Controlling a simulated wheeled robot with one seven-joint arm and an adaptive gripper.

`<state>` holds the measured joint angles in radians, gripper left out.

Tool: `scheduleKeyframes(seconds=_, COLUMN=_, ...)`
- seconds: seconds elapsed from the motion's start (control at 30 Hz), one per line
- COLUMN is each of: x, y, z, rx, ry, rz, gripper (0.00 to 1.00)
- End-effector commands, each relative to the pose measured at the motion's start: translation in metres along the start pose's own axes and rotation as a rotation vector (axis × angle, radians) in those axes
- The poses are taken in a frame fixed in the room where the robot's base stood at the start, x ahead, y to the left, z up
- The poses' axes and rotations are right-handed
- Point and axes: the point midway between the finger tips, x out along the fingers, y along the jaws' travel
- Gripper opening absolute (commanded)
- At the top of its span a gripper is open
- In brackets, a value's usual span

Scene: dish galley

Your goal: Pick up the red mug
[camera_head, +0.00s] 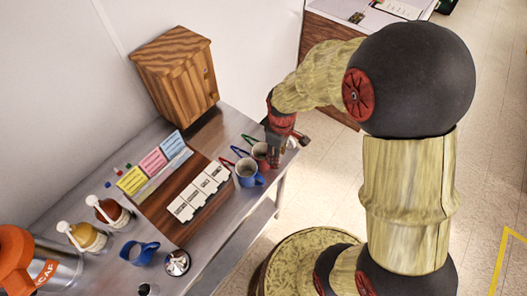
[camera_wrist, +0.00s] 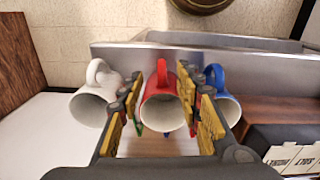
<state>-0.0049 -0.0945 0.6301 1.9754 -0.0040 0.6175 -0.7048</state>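The red mug (camera_wrist: 161,103) lies in the middle of the wrist view, its opening facing the camera and its handle up. A white mug (camera_wrist: 93,103) is to its left and a blue mug (camera_wrist: 226,103) to its right. My gripper (camera_wrist: 168,88) is open, with one finger on each side of the red mug. Contact between fingers and mug cannot be made out. In the head view my gripper (camera_head: 275,158) reaches down at the table's far right end, next to the blue mug (camera_head: 247,174), and partly covers the red mug (camera_head: 260,152).
A wooden cabinet (camera_head: 178,75) stands behind. Coloured outlines lie beside the mugs.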

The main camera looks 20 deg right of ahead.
Motion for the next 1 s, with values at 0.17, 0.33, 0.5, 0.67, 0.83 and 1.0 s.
scheduleKeyframes(seconds=0.17, x=0.015, y=0.0, z=0.0, rx=-0.023, ry=-0.011, rz=-0.009, gripper=0.35)
scheduleKeyframes(seconds=0.33, x=0.033, y=0.0, z=0.0, rx=-0.022, ry=-0.01, rz=-0.008, gripper=0.35)
scheduleKeyframes(seconds=0.5, x=0.045, y=-0.002, z=0.0, rx=-0.022, ry=-0.011, rz=-0.009, gripper=0.35)
scheduleKeyframes(seconds=0.67, x=0.068, y=-0.004, z=0.0, rx=-0.021, ry=-0.011, rz=-0.009, gripper=0.35)
scheduleKeyframes(seconds=0.83, x=0.085, y=-0.003, z=0.0, rx=-0.021, ry=-0.008, rz=-0.007, gripper=0.35)
scheduleKeyframes(seconds=1.0, x=0.085, y=-0.003, z=-0.001, rx=-0.021, ry=-0.008, rz=-0.007, gripper=0.35)
